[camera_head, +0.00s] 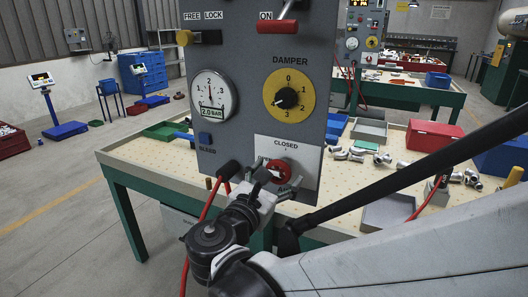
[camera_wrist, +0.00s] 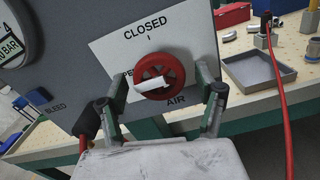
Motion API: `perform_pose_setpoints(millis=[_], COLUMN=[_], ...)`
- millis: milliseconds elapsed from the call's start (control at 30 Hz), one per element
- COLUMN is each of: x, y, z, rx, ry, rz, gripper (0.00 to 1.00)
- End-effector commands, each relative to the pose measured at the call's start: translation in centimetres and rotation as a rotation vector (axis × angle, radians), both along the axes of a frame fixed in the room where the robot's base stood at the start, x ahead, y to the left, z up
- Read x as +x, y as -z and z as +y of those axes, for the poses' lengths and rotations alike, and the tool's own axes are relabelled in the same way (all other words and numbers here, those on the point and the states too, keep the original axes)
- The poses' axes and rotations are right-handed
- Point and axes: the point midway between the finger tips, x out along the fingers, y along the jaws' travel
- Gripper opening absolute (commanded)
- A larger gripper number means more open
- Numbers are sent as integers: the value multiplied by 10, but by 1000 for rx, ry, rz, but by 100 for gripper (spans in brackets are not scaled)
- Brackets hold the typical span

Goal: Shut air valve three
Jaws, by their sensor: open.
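The air valve is a round red knob (camera_wrist: 172,68) low on a grey panel (camera_head: 255,70), on a white plate (camera_wrist: 110,50). A label at the knob's left is partly hidden, with "PE" readable. A white bar across the knob lies roughly sideways, toward that label. The knob also shows in the head view (camera_head: 278,171). My gripper (camera_wrist: 165,97) is open, with one finger at each side of the knob; whether they touch it I cannot tell.
A red hose (camera_wrist: 283,100) hangs at the right. Behind stands a workbench with a grey tray (camera_head: 388,212) and metal fittings.

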Motion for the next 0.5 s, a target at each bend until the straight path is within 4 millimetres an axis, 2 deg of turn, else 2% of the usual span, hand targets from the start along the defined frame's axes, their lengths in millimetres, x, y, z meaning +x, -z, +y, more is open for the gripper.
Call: perform_pose_setpoints(millis=[133, 400, 500], x=[0, 0, 0], y=[0, 0, 0], z=[0, 0, 0], rx=[0, 0, 0], ry=[0, 0, 0], rz=[0, 0, 0], gripper=[66, 30, 21])
